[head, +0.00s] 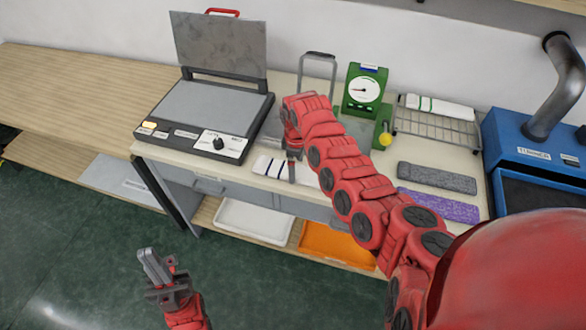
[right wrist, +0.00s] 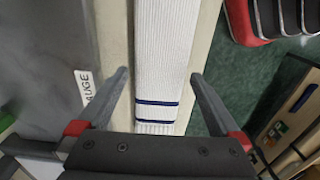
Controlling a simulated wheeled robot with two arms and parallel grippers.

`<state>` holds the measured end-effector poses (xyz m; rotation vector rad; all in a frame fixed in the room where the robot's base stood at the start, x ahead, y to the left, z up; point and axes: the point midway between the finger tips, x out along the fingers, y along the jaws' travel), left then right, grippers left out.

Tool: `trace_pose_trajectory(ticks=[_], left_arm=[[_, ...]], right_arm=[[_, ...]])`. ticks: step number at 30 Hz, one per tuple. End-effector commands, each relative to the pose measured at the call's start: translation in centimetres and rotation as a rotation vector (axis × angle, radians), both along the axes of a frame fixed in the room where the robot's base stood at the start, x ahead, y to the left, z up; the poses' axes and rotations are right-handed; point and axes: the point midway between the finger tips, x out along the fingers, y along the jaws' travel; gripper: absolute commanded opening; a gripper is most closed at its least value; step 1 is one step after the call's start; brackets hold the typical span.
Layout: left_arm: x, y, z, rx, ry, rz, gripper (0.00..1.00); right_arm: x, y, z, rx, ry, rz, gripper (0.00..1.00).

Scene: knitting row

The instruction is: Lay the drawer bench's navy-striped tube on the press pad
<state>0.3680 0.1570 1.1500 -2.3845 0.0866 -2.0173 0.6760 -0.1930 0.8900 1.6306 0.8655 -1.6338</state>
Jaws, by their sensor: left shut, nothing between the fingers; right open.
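The navy-striped tube (head: 268,167) is white and ribbed, and lies on the bench top near its front edge. In the right wrist view the tube (right wrist: 165,60) runs between my open fingers, with its two navy stripes close to the palm. My right gripper (head: 291,174) is open, pointing down over the tube and hiding part of it. My left gripper (head: 153,268) is shut and empty, low in front of the bench and away from everything. The press pad (head: 208,107) is a bare grey plate at the left of the bench, under a raised lid (head: 220,45).
A green dial gauge (head: 364,90) stands behind my right arm. A wire rack (head: 437,128) holds a green-striped white tube (head: 440,107). Grey (head: 437,178) and purple (head: 438,206) knit pieces lie at right. White (head: 253,218) and orange (head: 338,246) trays sit below.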

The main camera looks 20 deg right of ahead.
Motion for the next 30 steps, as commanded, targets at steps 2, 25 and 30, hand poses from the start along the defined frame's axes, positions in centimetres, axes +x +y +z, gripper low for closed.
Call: trace_pose_trajectory(ticks=[2, 25, 30], left_arm=[[0.0, 0.0, 0.3, 0.000, 0.001, 0.000, 0.00], [0.0, 0.0, 0.4, 0.000, 0.000, 0.000, 0.00], [0.0, 0.0, 0.3, 0.000, 0.000, 0.000, 0.00]], right_arm=[[-0.1, 0.1, -0.8, 0.000, 0.002, 0.003, 1.00], [0.0, 0.1, -1.7, 0.001, -0.001, 0.001, 0.34], [0.0, 0.1, -1.6, 0.002, -0.001, 0.001, 0.34]])
